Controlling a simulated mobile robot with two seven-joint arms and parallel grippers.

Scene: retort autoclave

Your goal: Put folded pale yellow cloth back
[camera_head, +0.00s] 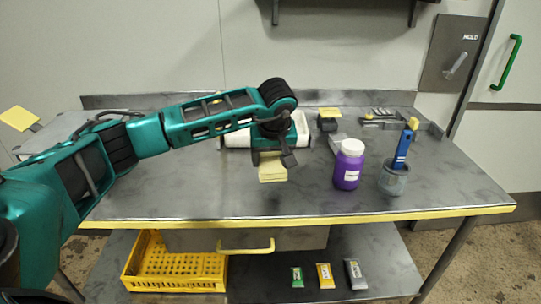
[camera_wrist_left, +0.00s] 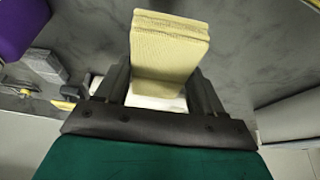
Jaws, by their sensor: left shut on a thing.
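The folded pale yellow cloth (camera_head: 272,172) is a thick, layered block at the middle of the steel table in the head view. My left gripper (camera_head: 271,156) is shut on it from above, and the cloth sticks out below the fingers. In the left wrist view the cloth (camera_wrist_left: 167,50) sits between the two dark fingers (camera_wrist_left: 160,88). I cannot tell whether its lower end touches the tabletop. My right gripper is not in view.
A white roll (camera_head: 238,139) lies behind my gripper. A purple bottle (camera_head: 348,168) and a grey cup (camera_head: 393,181) with a blue brush (camera_head: 402,149) stand to the right. A yellow crate (camera_head: 176,285) sits below. The table's front left is clear.

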